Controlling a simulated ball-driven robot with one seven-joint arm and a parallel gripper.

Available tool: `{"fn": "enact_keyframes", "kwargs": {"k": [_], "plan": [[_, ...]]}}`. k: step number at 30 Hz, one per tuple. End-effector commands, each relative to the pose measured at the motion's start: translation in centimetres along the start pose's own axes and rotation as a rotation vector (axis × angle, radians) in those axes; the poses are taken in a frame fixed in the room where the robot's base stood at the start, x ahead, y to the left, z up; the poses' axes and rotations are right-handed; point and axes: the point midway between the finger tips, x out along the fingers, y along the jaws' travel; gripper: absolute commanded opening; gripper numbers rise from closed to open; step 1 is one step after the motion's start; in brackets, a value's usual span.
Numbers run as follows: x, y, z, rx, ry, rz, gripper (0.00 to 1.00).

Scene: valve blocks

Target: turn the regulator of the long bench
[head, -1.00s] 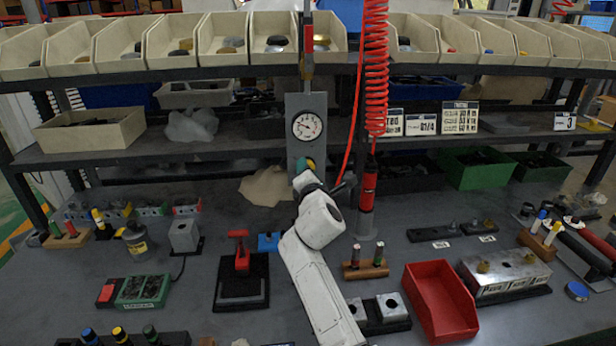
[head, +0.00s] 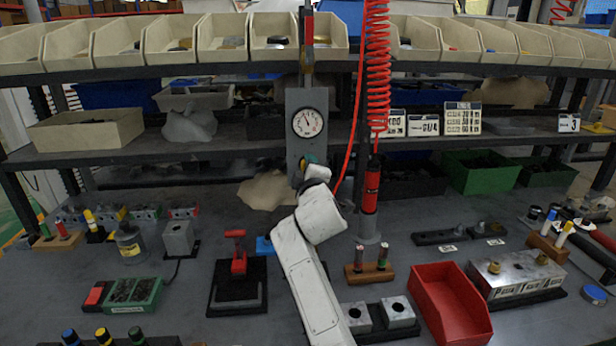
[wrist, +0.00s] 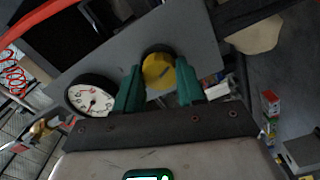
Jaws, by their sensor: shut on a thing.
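The regulator is a yellow round knob (wrist: 158,71) on a grey upright panel (head: 294,122). In the wrist view my gripper (wrist: 159,85) has its two green fingers on either side of the knob, shut on it. A round white gauge (head: 307,123) with a dark rim is on the panel above the knob. It also shows in the wrist view (wrist: 91,97), left of the fingers.
A red coiled hose (head: 376,70) hangs right of the panel, with a red tool (head: 371,186) below it. Shelves with beige bins (head: 222,36) stand behind.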

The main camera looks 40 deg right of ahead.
Motion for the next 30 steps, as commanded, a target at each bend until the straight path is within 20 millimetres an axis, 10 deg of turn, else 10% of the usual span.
{"fn": "enact_keyframes", "kwargs": {"k": [30], "plan": [[0.03,-0.20,0.26,0.451,-0.006,-0.005,0.08]]}}
